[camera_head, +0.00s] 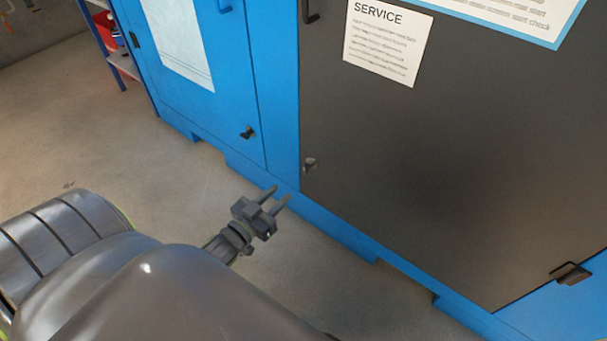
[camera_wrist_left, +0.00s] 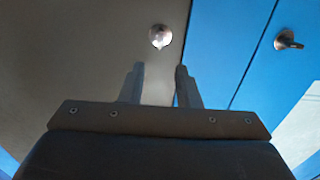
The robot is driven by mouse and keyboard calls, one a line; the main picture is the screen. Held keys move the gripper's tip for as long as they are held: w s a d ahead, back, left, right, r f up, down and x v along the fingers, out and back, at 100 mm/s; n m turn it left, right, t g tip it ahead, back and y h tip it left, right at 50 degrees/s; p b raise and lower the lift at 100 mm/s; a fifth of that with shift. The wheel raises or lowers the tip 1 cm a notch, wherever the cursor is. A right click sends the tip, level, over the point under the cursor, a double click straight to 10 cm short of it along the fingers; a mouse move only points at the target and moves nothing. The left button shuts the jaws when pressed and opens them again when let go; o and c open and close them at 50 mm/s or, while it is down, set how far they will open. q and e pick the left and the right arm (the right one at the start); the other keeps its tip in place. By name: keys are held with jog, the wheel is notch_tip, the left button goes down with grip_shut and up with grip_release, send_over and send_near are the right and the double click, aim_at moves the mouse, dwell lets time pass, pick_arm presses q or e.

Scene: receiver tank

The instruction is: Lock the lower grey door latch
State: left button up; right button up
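The lower grey door latch (camera_head: 309,165) is a small metallic turn latch near the lower left corner of the dark grey door (camera_head: 440,150). It also shows in the left wrist view as a round base (camera_wrist_left: 160,36) with a short, brightly lit handle. My left gripper (camera_head: 280,194) is open and empty, apart from the latch, below and left of it in the head view. In the left wrist view the latch lies beyond the gap between my two fingertips (camera_wrist_left: 160,70). My right gripper is not in view.
A dark latch (camera_head: 248,132) sits on the neighbouring blue door (camera_head: 225,90). A dark hinge (camera_head: 571,273) is at the grey door's lower right. A service sheet (camera_head: 387,42) hangs on the grey door. A shelf with red items stands behind at left. Concrete floor left of the cabinet is clear.

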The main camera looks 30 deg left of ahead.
aim_at(304, 170)
pick_arm(q)
jog(key=w, duration=0.3)
jog(key=w+b, duration=0.1)
jog(key=w, duration=0.3)
jog(key=w+d, duration=0.1)
jog(key=w, duration=0.2)
jog(key=shift+w+b, duration=0.3)
jog(key=shift+w, duration=0.05)
jog(key=shift+c, duration=0.4)
grip_shut()
